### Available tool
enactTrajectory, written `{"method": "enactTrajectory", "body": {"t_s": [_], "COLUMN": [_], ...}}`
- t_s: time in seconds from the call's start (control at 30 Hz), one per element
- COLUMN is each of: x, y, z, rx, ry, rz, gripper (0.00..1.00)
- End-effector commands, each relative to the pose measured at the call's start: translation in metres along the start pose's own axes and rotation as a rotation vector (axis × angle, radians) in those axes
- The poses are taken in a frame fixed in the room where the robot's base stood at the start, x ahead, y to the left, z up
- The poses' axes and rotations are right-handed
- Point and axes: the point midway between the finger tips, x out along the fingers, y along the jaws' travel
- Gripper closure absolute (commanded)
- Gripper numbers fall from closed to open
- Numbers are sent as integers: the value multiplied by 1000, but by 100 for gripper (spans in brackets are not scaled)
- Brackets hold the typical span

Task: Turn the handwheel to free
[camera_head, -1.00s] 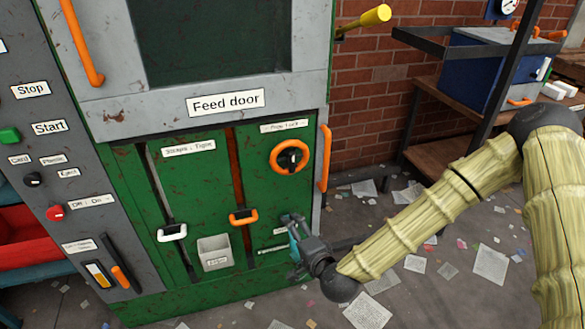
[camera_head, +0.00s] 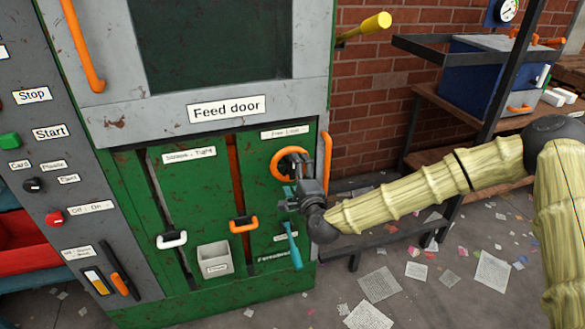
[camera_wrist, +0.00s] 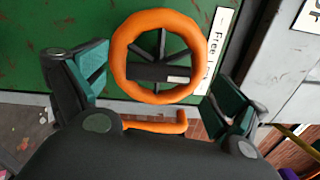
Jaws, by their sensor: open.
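The handwheel (camera_head: 276,165) is an orange ring on the green panel, under a label reading "Free" and "Lock". In the wrist view the handwheel (camera_wrist: 117,52) shows almost whole, with a black hub and dark spokes. My gripper (camera_head: 292,190) is in front of the panel and hides the wheel's lower right part in the head view. In the wrist view my gripper (camera_wrist: 163,88) is open, with one green-padded finger on each side of the wheel. The fingers look apart from the rim; the depth gap cannot be told.
An orange vertical handle (camera_head: 326,160) stands right of the wheel, close to my wrist. An orange lever (camera_head: 243,225) and a white lever (camera_head: 171,239) sit in slots to the left. A teal-handled lever (camera_head: 291,245) is below my gripper. Papers litter the floor.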

Motion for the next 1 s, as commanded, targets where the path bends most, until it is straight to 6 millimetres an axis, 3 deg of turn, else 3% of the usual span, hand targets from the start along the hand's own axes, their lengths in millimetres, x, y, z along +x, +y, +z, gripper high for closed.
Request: {"method": "enactTrajectory", "body": {"t_s": [0.2, 0.57, 0.6, 0.8, 1.0], "x": [20, 25, 25, 25, 26], "y": [0, 0, 0, 0, -1], "z": [0, 0, 0, 0, 0], "rx": [-1, -1, -1, -1, -1], "ry": [1, 0, 0, 0, 1], "rz": [0, 1, 1, 1, -1], "gripper": [3, 3, 5, 39, 42]}}
